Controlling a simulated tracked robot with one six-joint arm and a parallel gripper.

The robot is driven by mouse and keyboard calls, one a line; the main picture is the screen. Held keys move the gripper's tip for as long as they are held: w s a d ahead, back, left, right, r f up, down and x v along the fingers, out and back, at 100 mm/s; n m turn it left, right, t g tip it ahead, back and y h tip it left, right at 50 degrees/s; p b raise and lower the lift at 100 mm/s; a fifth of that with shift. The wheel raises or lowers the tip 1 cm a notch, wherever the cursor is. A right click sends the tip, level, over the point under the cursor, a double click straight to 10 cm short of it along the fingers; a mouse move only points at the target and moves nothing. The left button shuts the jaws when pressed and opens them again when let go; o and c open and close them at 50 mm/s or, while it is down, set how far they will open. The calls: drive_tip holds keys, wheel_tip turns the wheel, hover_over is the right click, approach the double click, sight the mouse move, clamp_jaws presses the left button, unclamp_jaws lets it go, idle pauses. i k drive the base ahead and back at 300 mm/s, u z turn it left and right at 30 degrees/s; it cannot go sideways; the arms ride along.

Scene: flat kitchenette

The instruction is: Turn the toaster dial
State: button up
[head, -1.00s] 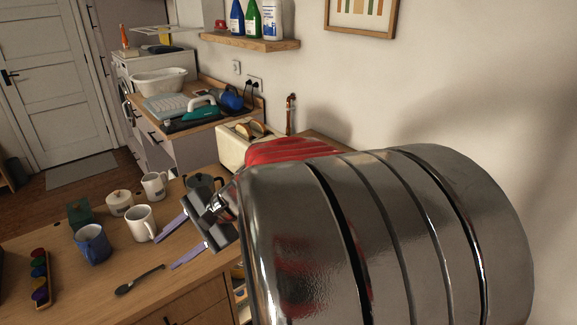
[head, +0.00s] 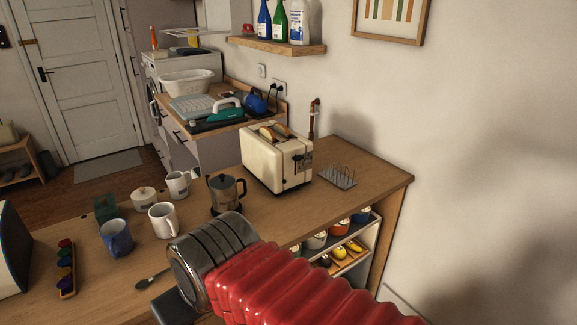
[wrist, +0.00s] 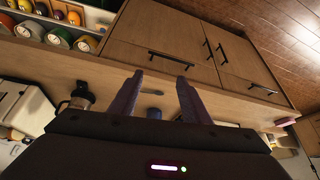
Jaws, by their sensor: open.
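The cream toaster (head: 262,163) stands on the wooden counter in the head view, with bread slices (head: 272,132) in its top slots. A dark lever or control (head: 305,160) shows on its right end; I cannot make out the dial clearly. A pale body at the left edge of the wrist view (wrist: 22,108) looks like the toaster. My gripper (wrist: 158,90) shows two purple fingers, apart and empty, pointing at the cupboard front in the wrist view. In the head view my red arm hides the fingers. My gripper is well away from the toaster.
A metal coffee pot (head: 226,192) stands left of the toaster, and a wire rack (head: 338,176) right of it. White mugs (head: 163,220) and a blue mug (head: 116,237) stand further left. Shelves with jars (head: 340,230) are under the counter's right end.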

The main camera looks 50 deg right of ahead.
sight(307, 162)
drive_tip(key=k, duration=1.35)
drive_tip(key=z, duration=0.45)
drive_tip(key=i, duration=1.6)
drive_tip(key=u, duration=0.25)
